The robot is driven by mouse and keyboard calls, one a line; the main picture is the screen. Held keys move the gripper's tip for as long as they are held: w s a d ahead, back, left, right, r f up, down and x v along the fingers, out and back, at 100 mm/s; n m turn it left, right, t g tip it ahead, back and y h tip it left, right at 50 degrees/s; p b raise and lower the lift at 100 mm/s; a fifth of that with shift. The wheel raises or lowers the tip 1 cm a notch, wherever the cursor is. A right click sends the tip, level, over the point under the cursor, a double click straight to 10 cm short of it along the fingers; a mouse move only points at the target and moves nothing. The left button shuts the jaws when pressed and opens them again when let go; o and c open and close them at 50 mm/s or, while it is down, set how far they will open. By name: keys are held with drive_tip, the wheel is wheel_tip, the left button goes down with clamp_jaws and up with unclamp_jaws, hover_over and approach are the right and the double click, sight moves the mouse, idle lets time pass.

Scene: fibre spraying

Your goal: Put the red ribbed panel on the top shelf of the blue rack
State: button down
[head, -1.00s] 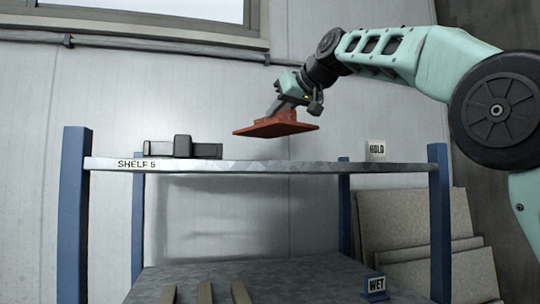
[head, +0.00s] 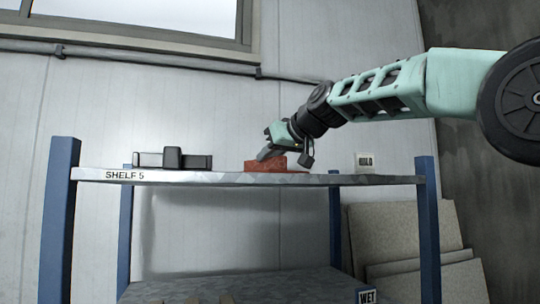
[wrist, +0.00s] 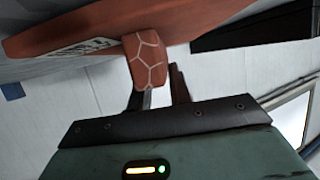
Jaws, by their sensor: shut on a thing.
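The red ribbed panel (head: 268,166) is at the top shelf (head: 230,179) of the blue rack (head: 60,220), near the middle of its width. In the head view it sits level with the shelf surface; whether its whole underside rests there is hidden by the shelf's front edge. My gripper (head: 275,150) is shut on the panel's raised rib. In the wrist view the panel (wrist: 75,28) spans the top, with a white label on it. The rib (wrist: 146,62) with pale crack-like lines lies at the fingers (wrist: 158,88).
A dark grey block-like object (head: 172,159) stands on the shelf to the left of the panel. A white HOLD sign (head: 365,162) stands at the right. The lower shelf (head: 240,284) bears a WET sign (head: 367,296). Grey boards (head: 400,235) lean on the wall behind.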

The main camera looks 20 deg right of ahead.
drive_tip(key=c, duration=1.3)
unclamp_jaws()
drive_tip(key=shift+f, duration=0.1)
drive_tip(key=shift+r, duration=0.2)
drive_tip(key=b+v, duration=0.4)
drive_tip(key=v, duration=0.8)
